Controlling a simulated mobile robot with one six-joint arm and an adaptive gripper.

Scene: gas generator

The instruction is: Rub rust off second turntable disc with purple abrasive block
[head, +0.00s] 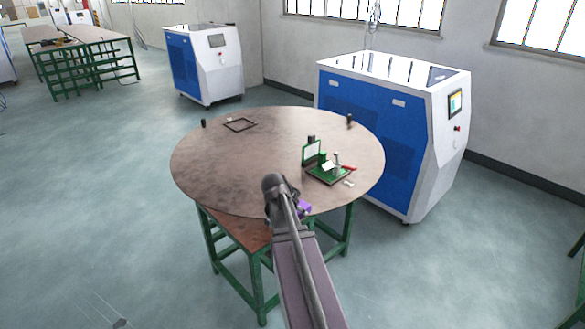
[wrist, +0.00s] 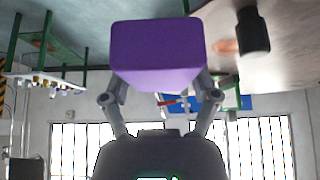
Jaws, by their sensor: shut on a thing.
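The purple abrasive block (wrist: 157,48) is between my gripper's fingers (wrist: 160,92) in the wrist view, and the gripper is shut on it. In the head view, only a small part of the purple block (head: 305,207) shows beside my gripper (head: 287,206), at the near edge of a large round brown metal disc (head: 215,165). An orange-brown rust patch (wrist: 224,46) shows on the disc surface in the wrist view, right of the block and beside a black cylinder (wrist: 253,34). Whether the block touches the disc cannot be told.
A green fixture (head: 325,175) with a red-handled part stands on the disc's right side. A black square frame (head: 239,125) and small black posts (head: 349,120) are near its far rim. A blue-white machine (head: 385,130) stands close behind right. Floor at left is free.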

